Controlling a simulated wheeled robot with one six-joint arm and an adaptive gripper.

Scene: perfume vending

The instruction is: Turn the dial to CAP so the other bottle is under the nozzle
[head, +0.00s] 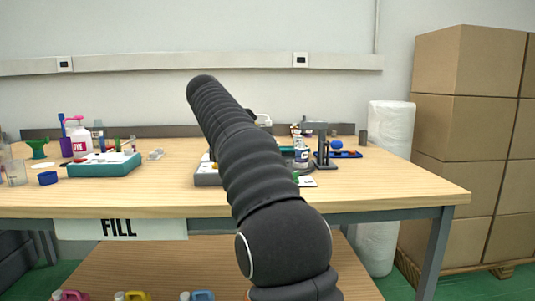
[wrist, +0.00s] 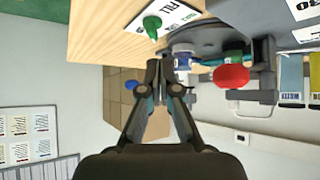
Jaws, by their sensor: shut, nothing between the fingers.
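In the wrist view, which is turned about, the green dial (wrist: 152,24) sits on a white label plate (wrist: 172,16) with print I can only partly read. My gripper (wrist: 161,70) is shut and empty, its fingertips appearing just below the dial in the picture and apart from it. A blue-topped bottle (wrist: 183,62) and a red round bottle (wrist: 231,76) show beside the grey turntable (wrist: 205,35). In the head view a blue-and-white bottle (head: 301,156) stands by the dark nozzle stand (head: 322,150). My arm hides the gripper and much of the station there.
The wooden table (head: 120,193) carries a teal-and-white box (head: 104,164), a pump bottle (head: 80,140) and a blue cap (head: 47,178) at the left. A blue tray (head: 346,154) lies at the right. Cardboard boxes (head: 460,130) stand right of the table.

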